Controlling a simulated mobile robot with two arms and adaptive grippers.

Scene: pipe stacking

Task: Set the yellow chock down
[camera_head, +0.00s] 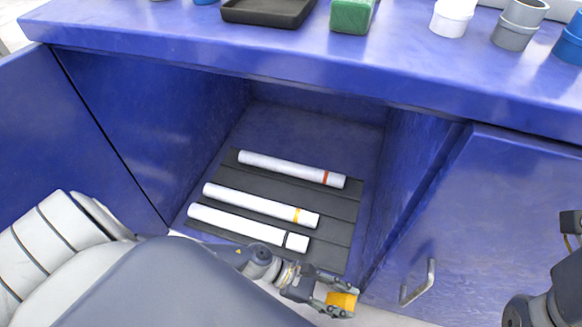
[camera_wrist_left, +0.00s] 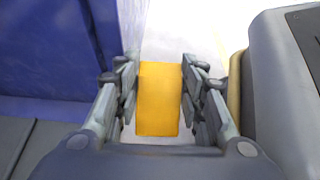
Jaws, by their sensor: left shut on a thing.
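The yellow chock (camera_head: 343,301) is a small orange-yellow block at the lower middle of the head view. My left gripper (camera_head: 333,298) is shut on it, in front of the open cabinet. In the left wrist view the chock (camera_wrist_left: 158,98) sits between the two fingers (camera_wrist_left: 158,95), with one on each side. Pale floor shows past it, and the chock appears held up off any surface. My right gripper does not show; only parts of my right arm are at the right edge of the head view.
Three white pipes with red (camera_head: 292,168), yellow (camera_head: 261,205) and black (camera_head: 249,228) bands lie on a dark ribbed mat (camera_head: 338,233) inside the cabinet. A closed door with a handle (camera_head: 417,283) is at right. The blue countertop (camera_head: 300,55) holds a black tray (camera_head: 268,12), a green block (camera_head: 351,16) and pipe fittings (camera_head: 519,24).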

